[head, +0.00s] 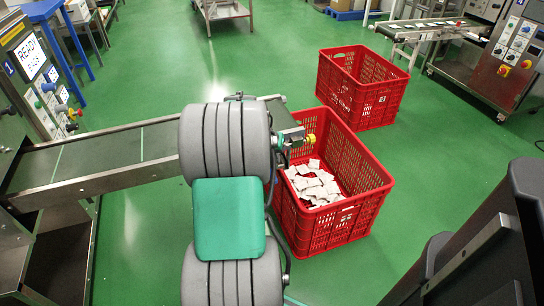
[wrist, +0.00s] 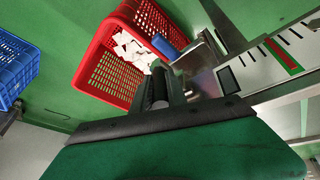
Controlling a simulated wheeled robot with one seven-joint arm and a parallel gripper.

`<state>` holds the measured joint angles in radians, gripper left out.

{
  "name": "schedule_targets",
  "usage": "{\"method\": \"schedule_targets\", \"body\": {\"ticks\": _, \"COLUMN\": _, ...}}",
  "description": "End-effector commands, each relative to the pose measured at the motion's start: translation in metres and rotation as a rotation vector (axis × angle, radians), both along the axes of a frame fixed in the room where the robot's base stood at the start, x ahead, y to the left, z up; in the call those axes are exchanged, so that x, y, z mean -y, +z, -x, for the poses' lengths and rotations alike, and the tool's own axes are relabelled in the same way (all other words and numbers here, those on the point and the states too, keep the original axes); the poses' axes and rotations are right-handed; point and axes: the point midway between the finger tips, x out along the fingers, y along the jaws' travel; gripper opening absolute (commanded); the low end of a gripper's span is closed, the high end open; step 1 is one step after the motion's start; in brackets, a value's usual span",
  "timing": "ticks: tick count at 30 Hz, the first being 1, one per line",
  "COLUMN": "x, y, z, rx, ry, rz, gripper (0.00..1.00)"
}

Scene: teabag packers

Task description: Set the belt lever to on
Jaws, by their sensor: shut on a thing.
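The conveyor belt (head: 110,155) runs from the left to the red crate. What lies between the fingers is hidden, and the lever's setting is not readable.
A red crate (head: 375,190) with white teabag packets (head: 315,180) stands at the belt's end. Another red crate (head: 345,72) stands behind it. Control panels (head: 40,80) are at the left. Green floor is open around the crates.

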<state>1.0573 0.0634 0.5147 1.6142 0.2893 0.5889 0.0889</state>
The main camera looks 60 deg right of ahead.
Motion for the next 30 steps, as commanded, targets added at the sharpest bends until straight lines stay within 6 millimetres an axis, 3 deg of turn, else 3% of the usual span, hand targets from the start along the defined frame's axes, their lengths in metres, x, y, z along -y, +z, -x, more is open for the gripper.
{"method": "schedule_targets", "body": {"ticks": 3, "x": 0.0000, "y": 0.0001, "z": 0.0000, "rx": 0.000, "ry": 0.000, "rz": 0.000, "gripper": 0.00}}
{"method": "schedule_targets", "body": {"ticks": 30, "x": -0.0002, "y": 0.0001, "z": 0.0000, "rx": 0.000, "ry": 0.000, "rz": 0.000, "gripper": 0.00}}
